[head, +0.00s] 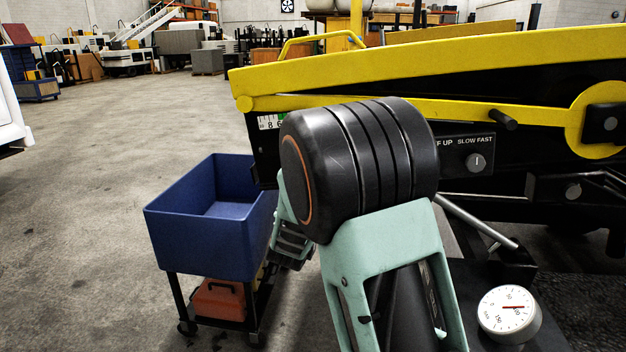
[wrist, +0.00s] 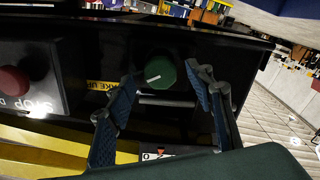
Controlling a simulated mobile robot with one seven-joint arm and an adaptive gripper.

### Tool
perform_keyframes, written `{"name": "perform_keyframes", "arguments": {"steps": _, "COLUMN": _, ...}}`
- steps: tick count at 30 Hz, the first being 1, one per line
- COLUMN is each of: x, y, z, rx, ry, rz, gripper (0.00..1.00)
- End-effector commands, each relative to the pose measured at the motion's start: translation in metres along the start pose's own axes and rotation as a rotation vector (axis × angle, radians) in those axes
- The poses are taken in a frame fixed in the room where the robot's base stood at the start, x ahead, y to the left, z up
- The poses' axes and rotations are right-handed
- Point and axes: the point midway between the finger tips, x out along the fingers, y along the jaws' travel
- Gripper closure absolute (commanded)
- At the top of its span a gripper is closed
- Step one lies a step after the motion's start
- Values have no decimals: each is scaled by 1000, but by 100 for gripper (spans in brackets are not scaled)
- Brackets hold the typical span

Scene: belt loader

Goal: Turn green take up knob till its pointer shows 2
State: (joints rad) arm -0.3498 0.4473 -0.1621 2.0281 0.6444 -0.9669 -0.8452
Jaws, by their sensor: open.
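The green take up knob (wrist: 160,72) sits on the black panel in the wrist view, with a white pointer line on its face slanting toward the lower left. My gripper (wrist: 163,79) is open, one finger on each side of the knob; whether either finger touches it I cannot tell. Below it, a small scale window (wrist: 158,155) shows 0 and 2 with an orange pointer near them, partly cut off by a dark shape in front. A yellow take up label (wrist: 101,86) is left of the knob. In the head view my arm hides the knob.
In the head view, the yellow-and-black loader (head: 450,60) fills the right, a blue cart (head: 205,245) stands left of my arm, and a white dial (head: 509,314) is lower right.

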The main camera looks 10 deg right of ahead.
Motion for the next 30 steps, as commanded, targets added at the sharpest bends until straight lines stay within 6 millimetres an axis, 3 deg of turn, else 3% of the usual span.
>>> {"name": "perform_keyframes", "arguments": {"steps": 6, "x": -47, "y": -1, "z": -1, "rx": -1, "ry": 1, "rz": -4, "gripper": 51}}
{"name": "perform_keyframes", "arguments": {"steps": 13, "x": -86, "y": -1, "z": -1, "rx": 0, "ry": 1, "rz": -4, "gripper": 51}}
{"name": "perform_keyframes", "arguments": {"steps": 19, "x": -97, "y": 0, "z": 0, "rx": -1, "ry": 1, "rz": -1, "gripper": 51}}
{"name": "perform_keyframes", "arguments": {"steps": 30, "x": -97, "y": -5, "z": -6, "rx": 4, "ry": 6, "rz": -21, "gripper": 51}}
